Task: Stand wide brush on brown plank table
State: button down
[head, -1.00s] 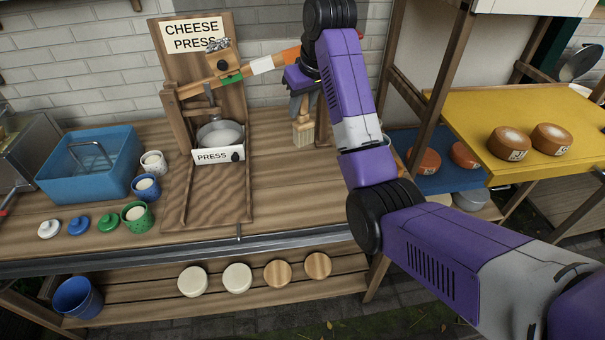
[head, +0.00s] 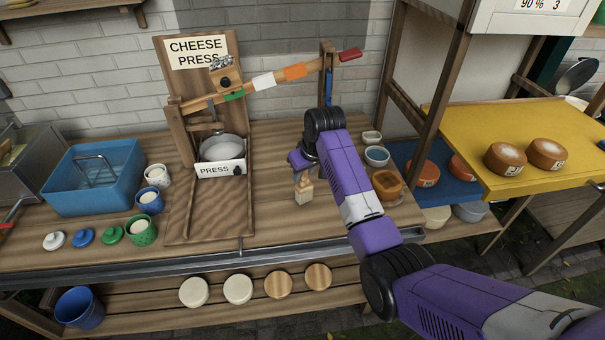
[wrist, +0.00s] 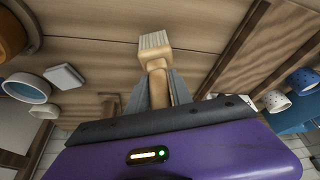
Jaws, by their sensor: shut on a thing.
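The wide brush (head: 304,191) has a light wooden handle and pale bristles. My gripper (head: 302,172) is shut on its handle, and the brush hangs upright with bristles down over the brown plank table (head: 275,215), right of the cheese press. I cannot tell whether the bristles touch the planks. In the wrist view the brush (wrist: 154,52) sticks out from between the grey fingers of my gripper (wrist: 157,92), its bristle end against the wood behind.
The cheese press (head: 208,205) stands left of the brush, with its lever above. Bowls (head: 377,156) and an orange dish (head: 386,184) sit to the right. A blue basin (head: 93,190) and several cups and lids are at left. The planks around the brush are clear.

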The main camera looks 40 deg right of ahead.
jog(key=shift+f, duration=0.35)
jog(key=shift+f, duration=0.1)
jog(key=c, duration=1.1)
grip_release()
jog(key=shift+c, duration=0.2)
jog(key=b+v, duration=0.1)
jog(key=v, duration=1.1)
